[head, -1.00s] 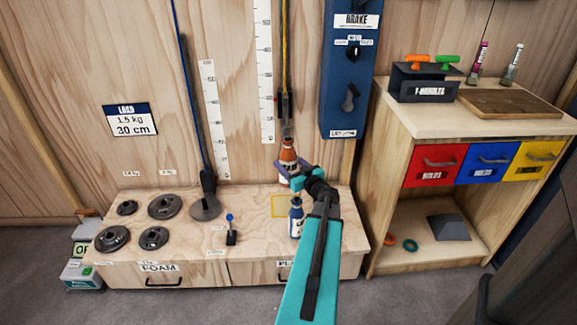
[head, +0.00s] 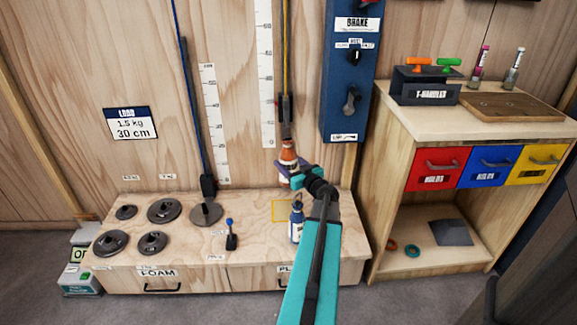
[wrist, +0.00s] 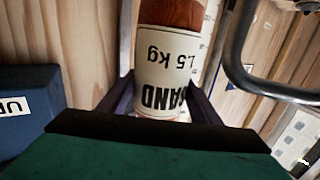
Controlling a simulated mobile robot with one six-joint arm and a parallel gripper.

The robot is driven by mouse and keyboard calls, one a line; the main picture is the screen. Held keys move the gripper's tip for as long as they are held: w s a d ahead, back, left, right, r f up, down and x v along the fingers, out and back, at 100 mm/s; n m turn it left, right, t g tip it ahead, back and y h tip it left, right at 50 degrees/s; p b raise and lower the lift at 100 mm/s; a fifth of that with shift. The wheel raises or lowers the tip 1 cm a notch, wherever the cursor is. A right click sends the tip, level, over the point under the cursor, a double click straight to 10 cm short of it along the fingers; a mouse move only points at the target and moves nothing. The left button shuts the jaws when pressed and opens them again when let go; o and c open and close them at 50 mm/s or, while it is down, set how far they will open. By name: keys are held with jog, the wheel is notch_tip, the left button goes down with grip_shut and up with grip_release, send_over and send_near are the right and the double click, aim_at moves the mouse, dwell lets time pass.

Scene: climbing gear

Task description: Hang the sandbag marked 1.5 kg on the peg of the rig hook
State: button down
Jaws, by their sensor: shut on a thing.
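The sandbag (head: 288,158), brown with a pale band, hangs in the air in front of the wall, just below the rig hook (head: 286,120) at the end of the yellow rope. In the wrist view the sandbag (wrist: 160,75) shows "SAND 1.5 kg" upside down. My gripper (head: 286,170) is shut on it, with a finger on each side of the band. I cannot tell whether the sandbag's top touches the hook's peg. The peg itself is too small to make out. A metal bar curves past at the right of the wrist view.
A blue-labelled bottle (head: 297,219) stands on the low wooden bench (head: 255,252) under my arm. Several dark weight discs (head: 164,210) lie on its left. The blue brake panel (head: 350,75) is close on the right. A second hook (head: 207,186) hangs on the blue rope.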

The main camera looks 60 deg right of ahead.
jog(key=w+d+b, duration=0.2)
jog(key=w+d, duration=0.2)
jog(key=d, duration=0.1)
jog(key=shift+d+f, duration=0.15)
jog(key=shift+f, duration=0.1)
dwell(1.4)
jog(key=shift+d+f+p, duration=0.1)
jog(key=shift+f+p, duration=0.1)
jog(key=shift+p, duration=0.25)
dwell(0.7)
